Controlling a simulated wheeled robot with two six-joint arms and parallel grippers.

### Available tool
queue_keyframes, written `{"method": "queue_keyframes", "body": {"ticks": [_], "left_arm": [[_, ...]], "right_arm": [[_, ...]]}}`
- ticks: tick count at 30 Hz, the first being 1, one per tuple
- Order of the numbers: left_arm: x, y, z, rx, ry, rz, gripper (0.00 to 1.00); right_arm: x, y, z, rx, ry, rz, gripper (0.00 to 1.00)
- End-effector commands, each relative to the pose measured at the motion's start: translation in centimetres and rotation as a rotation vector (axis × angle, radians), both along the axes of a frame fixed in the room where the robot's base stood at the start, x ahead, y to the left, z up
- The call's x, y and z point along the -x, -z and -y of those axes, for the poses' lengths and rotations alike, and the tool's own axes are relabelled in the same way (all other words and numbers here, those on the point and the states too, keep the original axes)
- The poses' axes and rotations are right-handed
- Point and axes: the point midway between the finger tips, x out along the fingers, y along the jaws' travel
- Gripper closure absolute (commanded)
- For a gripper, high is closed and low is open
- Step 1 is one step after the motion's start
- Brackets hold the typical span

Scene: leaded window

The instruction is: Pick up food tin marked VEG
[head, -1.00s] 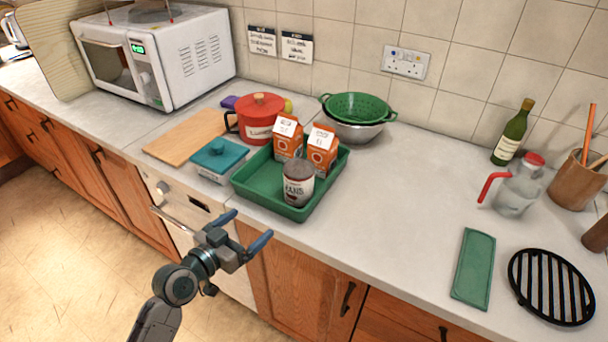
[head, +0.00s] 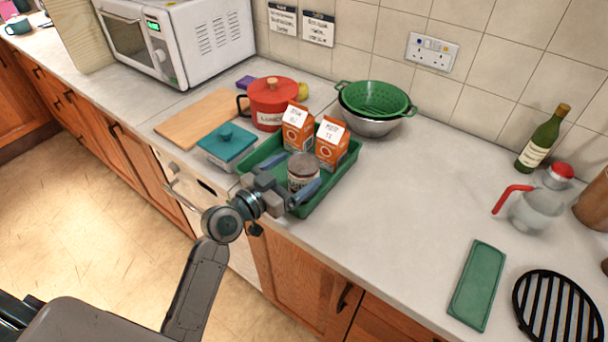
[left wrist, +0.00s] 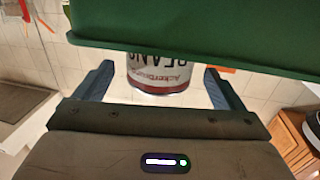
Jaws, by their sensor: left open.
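A food tin (head: 303,163) with a grey lid and a red and white label stands upright in the green tray (head: 322,195). In the left wrist view the tin (left wrist: 158,72) bears lettering that looks like BEANS, partly cut off by the green tray wall. I see no tin marked VEG. My left gripper (head: 304,171) is open at the tray's front, its blue fingers on either side of the tin. My right gripper is not in view.
Two orange cartons (head: 331,145) stand behind the tin in the tray. A red pot (head: 270,103), a teal lidded box (head: 226,144) and a colander in a bowl (head: 375,106) are close by. The counter right of the tray is clear up to a green mat (head: 477,284).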

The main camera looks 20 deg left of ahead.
Motion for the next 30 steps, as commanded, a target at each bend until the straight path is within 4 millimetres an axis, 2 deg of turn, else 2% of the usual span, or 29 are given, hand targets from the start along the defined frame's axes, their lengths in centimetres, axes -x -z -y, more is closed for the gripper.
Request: {"method": "queue_keyframes", "body": {"ticks": [7, 12, 19, 20, 29, 30], "left_arm": [[-2.8, -1.0, 1.6, 0.003, 0.000, -0.002, 0.09], [-4.2, -0.6, 2.4, 0.001, -0.002, -0.002, 0.09], [-4.3, -0.5, 2.4, 0.000, -0.002, -0.001, 0.09], [-4.3, -0.5, 2.4, 0.000, -0.002, -0.001, 0.13], [-4.3, -0.5, 2.4, 0.000, -0.002, -0.001, 0.72], [-4.3, -0.6, 2.4, 0.000, -0.002, 0.001, 0.72]], "right_arm": [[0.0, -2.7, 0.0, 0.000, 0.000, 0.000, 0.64], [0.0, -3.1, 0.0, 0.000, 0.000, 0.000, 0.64], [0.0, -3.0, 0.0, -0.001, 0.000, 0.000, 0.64], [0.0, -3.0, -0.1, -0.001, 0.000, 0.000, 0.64], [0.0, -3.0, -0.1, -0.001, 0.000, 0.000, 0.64], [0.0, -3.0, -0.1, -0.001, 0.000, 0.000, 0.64]]}}
